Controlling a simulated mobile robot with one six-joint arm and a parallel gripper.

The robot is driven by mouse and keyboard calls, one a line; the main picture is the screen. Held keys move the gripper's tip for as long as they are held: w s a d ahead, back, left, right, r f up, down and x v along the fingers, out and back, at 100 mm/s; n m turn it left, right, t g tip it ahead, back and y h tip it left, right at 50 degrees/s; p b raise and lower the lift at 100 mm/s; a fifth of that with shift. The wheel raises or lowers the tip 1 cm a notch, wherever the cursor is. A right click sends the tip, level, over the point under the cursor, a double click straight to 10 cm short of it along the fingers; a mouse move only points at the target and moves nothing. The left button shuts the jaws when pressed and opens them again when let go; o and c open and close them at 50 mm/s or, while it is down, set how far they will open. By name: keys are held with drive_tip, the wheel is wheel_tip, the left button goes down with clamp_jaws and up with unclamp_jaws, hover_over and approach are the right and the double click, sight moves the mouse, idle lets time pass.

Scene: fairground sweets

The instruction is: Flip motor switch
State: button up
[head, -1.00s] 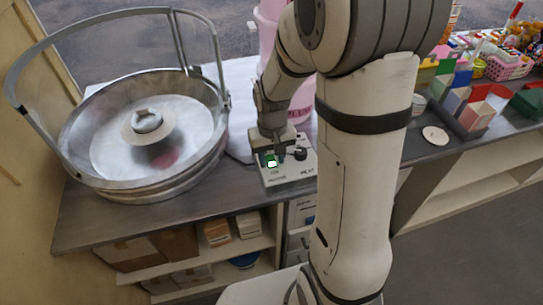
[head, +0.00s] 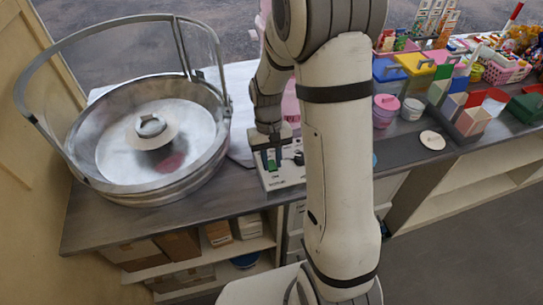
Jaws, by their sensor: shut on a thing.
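The grey control box (head: 285,178) stands on the counter's front part, right of the big metal bowl. The green motor switch (head: 272,161) shows on its top, partly hidden by my gripper. My gripper (head: 271,160) points down at the box, with its fingers around the switch and shut on it. A black knob (head: 299,158) sits on the box to the right, partly behind my arm. The labels are too small to read clearly.
The metal bowl (head: 88,176) with a raised hoop and a central spinner head fills the counter's left. Coloured boxes (head: 420,64), a pink tub (head: 386,108) and a white disc (head: 433,140) stand to the right. Open shelves lie below the counter (head: 215,196).

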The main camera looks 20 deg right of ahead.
sight(269, 161)
idle(0.3)
drive_tip(key=o, duration=1)
drive_tip(key=shift+w+r, duration=0.1)
drive_tip(key=shift+r, duration=0.05)
drive_tip(key=v, duration=0.7)
drive_tip(key=shift+b, duration=0.3)
drive_tip(key=shift+w+r, duration=0.1)
drive_tip(key=shift+r, duration=0.15)
